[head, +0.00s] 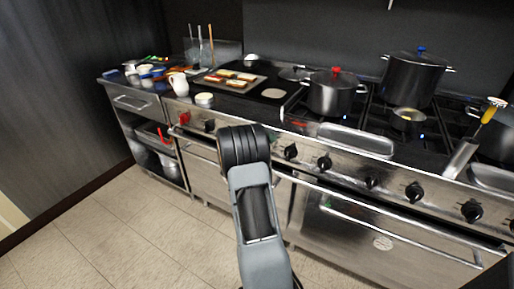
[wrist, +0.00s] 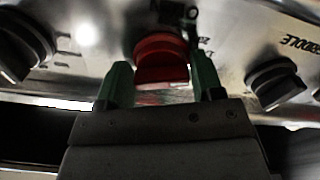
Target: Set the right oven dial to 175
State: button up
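In the wrist view a red dial (wrist: 161,58) on the steel panel sits between the two green fingertips of my gripper (wrist: 162,80). The fingers are open, with a small gap on each side of the dial. I cannot read its setting, nor tell for sure that it is the right oven dial. Another red dial (head: 184,118) shows at the panel's left end.
Black knobs flank the red dial in the wrist view, one left (wrist: 22,45) and one right (wrist: 275,82). Several black knobs (head: 324,163) line the range front above the oven handle (head: 400,226). Pots (head: 334,95) stand on the burners. The floor at left is clear.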

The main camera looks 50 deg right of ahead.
jog(key=shift+o, duration=1.4)
jog(key=shift+d, duration=0.1)
jog(key=shift+o, duration=0.4)
jog(key=shift+f, duration=0.1)
jog(key=v, duration=1.4)
jog(key=shift+w, duration=0.1)
